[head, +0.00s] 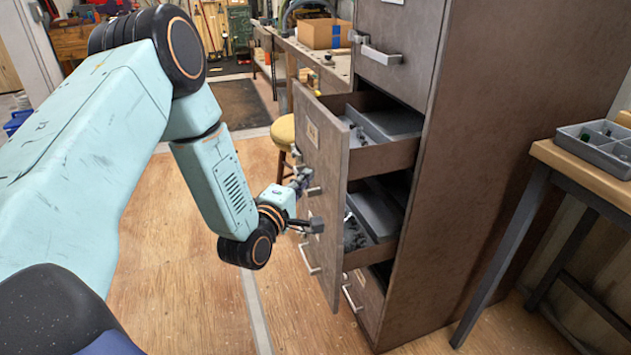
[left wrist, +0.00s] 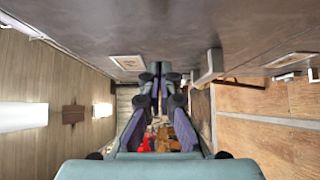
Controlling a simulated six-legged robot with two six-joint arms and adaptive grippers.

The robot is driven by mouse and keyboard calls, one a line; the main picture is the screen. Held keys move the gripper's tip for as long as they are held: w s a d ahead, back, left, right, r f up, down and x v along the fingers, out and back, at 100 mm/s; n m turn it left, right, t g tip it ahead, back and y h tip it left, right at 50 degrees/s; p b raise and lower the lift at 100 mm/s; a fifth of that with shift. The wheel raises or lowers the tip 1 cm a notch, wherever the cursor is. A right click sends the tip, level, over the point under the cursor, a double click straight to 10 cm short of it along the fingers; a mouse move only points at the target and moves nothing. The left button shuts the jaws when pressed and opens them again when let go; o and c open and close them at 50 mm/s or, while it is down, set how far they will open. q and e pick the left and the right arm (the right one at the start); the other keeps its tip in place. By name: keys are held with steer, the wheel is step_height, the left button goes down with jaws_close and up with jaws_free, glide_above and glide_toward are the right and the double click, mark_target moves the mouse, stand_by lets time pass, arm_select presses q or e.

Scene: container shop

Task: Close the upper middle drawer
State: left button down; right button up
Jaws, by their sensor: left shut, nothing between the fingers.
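The upper middle drawer (head: 322,135) of a brown filing cabinet is pulled out, with grey trays inside. The drawer below it (head: 325,235) is also out, with grey trays and small dark parts. My left gripper (head: 304,200) is beside the drawer fronts, near the upper middle drawer's handle (head: 312,191), and partly hides the fronts. In the left wrist view its fingers (left wrist: 160,70) are together with nothing between them. A drawer front (left wrist: 150,30) fills the top of that view, with a handle (left wrist: 209,66) right of the fingers. Whether they touch the front I cannot tell. My right gripper is not in view.
A wooden table with a grey parts tray (head: 600,148) stands right of the cabinet. A yellow stool (head: 283,132) and a workbench with a cardboard box (head: 322,35) are behind. The wooden floor in front is clear.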

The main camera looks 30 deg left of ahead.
mark_target(326, 171)
arm_select(q)
steer(key=shift+w+d, duration=0.85)
steer(key=shift+w, duration=0.15)
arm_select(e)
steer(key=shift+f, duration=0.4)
arm_select(q)
steer(key=shift+w+b, duration=0.1)
steer(key=shift+b, duration=0.2)
steer(key=shift+w+d+b, duration=0.3)
steer(key=shift+w+d, duration=0.05)
steer(key=shift+d, duration=0.1)
steer(key=w+d+b, duration=0.1)
steer(key=w+d, duration=0.2)
steer(key=w, duration=0.1)
steer(key=w+d+b, duration=0.1)
steer(key=w+d, duration=0.2)
steer(key=w+d+b, duration=0.2)
steer(key=w+d, duration=0.2)
steer(key=shift+w, duration=0.3)
steer(key=shift+w+d, duration=0.7)
steer(key=shift+w, duration=0.2)
steer(key=shift+d+r, duration=0.1)
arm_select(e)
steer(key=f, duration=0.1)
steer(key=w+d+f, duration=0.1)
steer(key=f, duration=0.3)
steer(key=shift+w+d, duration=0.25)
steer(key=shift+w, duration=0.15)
